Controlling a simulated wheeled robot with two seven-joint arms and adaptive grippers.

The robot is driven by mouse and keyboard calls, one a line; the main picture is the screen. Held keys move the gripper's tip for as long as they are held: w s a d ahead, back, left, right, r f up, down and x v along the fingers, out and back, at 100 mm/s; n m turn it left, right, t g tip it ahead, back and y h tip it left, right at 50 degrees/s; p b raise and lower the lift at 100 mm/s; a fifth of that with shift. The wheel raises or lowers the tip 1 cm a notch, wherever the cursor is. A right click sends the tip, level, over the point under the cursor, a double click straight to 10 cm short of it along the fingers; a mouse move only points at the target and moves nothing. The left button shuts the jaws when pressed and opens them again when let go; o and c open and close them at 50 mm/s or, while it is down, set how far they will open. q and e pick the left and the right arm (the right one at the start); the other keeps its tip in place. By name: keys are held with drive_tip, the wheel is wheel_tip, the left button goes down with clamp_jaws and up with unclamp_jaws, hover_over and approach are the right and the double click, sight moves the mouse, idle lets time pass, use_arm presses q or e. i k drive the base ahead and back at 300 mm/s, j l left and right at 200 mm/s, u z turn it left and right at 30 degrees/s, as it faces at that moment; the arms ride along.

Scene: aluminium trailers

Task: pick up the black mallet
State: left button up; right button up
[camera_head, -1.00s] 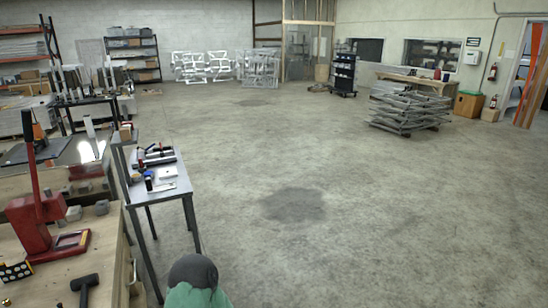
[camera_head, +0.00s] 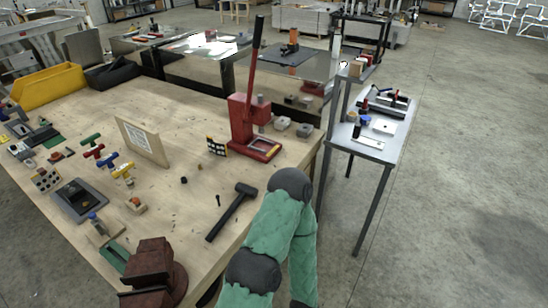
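The black mallet (camera_head: 230,213) lies on the wooden workbench (camera_head: 185,140) near its front right edge. Its head points away to the upper right and its handle runs down to the lower left. Nothing is touching it. One of my arms, green with dark grey joints, rises from the bottom just right of the mallet, with its bend beside the bench edge. Neither gripper shows in the head view.
A red arbor press (camera_head: 243,122) stands behind the mallet. A dark brown vise (camera_head: 150,270) is at the near corner. Coloured clamps (camera_head: 107,160) and small parts lie to the left, with a yellow bin (camera_head: 48,85) behind. A grey side table (camera_head: 378,150) stands right; open floor lies beyond.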

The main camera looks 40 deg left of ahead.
sight(244, 190)
drive_tip(key=i+u, duration=0.2)
drive_tip(key=i, duration=0.5)
drive_tip(key=i+l+u, duration=0.15)
drive_tip(key=i, duration=0.55)
drive_tip(key=l, duration=0.1)
